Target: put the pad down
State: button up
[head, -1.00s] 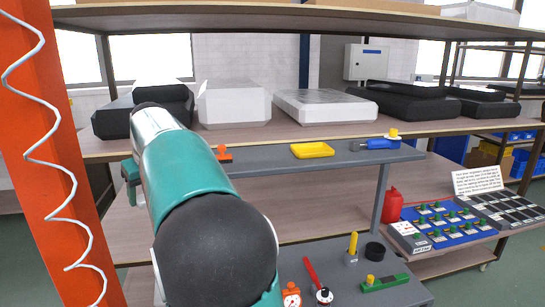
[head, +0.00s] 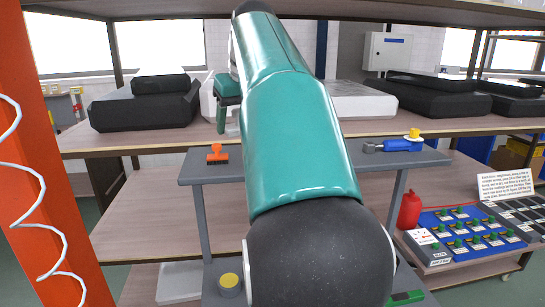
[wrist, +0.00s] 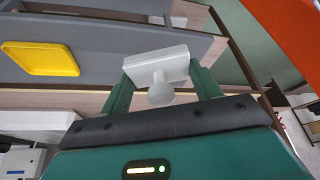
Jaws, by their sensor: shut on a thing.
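The pad (wrist: 150,66), a pale grey block with a round knob, sits between the two green fingers of my gripper (wrist: 160,85) in the wrist view. The fingers are shut on it, and it looks held in the air. In the head view my gripper (head: 228,108) is behind my arm's left side, above the back of the grey cart's top (head: 270,175). The pad is mostly hidden there. A yellow tray (wrist: 40,58) lies on a grey surface at the left of the wrist view; my arm hides it in the head view.
An orange-handled stamp (head: 217,153) stands on the cart top at left, and a blue tool (head: 402,145) lies at right. Black cases (head: 150,105) line the shelf behind. A red bottle (head: 410,209) and a blue board (head: 465,230) are at lower right. An orange post (head: 45,150) stands at left.

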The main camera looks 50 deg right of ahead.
jog(key=shift+s+d+r, duration=0.25)
jog(key=shift+d, duration=0.05)
jog(key=shift+s+d, duration=0.1)
jog(key=shift+d, duration=0.45)
jog(key=shift+d+f, duration=0.15)
jog(key=shift+d, duration=0.2)
jog(key=w+d+f, duration=0.2)
jog(key=d+f, duration=0.1)
jog(key=w+d+f, duration=0.2)
jog(key=d, duration=0.1)
jog(key=w+d+f, duration=0.2)
jog(key=d+f, duration=0.1)
jog(key=d, duration=0.1)
jog(key=shift+w+f, duration=0.3)
jog(key=shift+f, duration=0.05)
jog(key=shift+w+d+f, duration=0.1)
jog(key=shift+d+f, duration=0.15)
jog(key=shift+f, duration=0.1)
jog(key=shift+d+f, duration=0.15)
jog(key=shift+f, duration=1.45)
